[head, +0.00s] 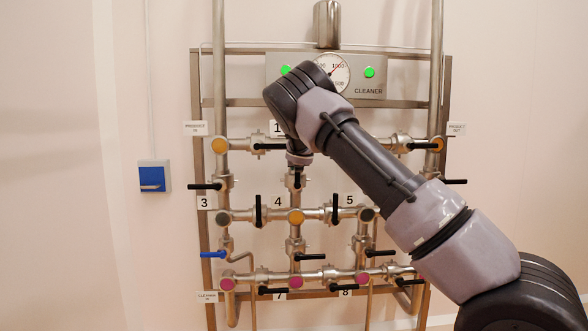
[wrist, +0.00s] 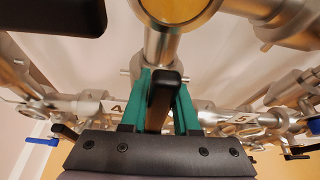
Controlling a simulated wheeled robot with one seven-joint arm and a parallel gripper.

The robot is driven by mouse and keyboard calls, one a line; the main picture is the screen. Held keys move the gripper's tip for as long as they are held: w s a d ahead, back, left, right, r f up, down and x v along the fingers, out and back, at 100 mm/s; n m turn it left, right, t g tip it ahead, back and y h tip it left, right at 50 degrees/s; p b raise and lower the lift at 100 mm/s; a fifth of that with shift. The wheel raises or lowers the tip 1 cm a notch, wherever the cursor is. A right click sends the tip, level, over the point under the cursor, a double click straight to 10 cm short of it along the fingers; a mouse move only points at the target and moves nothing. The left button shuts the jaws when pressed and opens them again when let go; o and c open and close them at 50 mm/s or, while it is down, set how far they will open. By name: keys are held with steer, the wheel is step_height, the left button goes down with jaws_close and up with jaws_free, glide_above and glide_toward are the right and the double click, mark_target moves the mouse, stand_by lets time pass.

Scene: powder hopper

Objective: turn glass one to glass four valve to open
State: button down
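My gripper (head: 298,163) is at the upper middle of the pipe rack, by the central vertical pipe. In the wrist view, its green fingers (wrist: 164,105) stand on both sides of a black valve handle (wrist: 163,92). I cannot tell whether they press on it. That handle (head: 297,181) also shows in the head view, just below the gripper. Label 4 (head: 278,201) is lower, beside an upright black handle (head: 258,210). No label reads "glass".
Another upright black handle (head: 335,208) is near label 5 (head: 350,200). A horizontal handle (head: 204,186) sits above label 3 (head: 204,203). A blue handle (head: 213,254) is lower left. A gauge (head: 332,73) and green lights are above. My arm hides part of the right side.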

steer(key=shift+a+n, duration=0.3)
steer(key=shift+a, duration=0.6)
steer(key=c, duration=0.7)
jaws_free()
steer(key=shift+a, duration=0.15)
steer(key=shift+d, duration=0.25)
steer(key=shift+d, duration=0.2)
steer(key=shift+s, duration=0.15)
steer(key=v, duration=1)
steer(key=shift+s+r, duration=0.2)
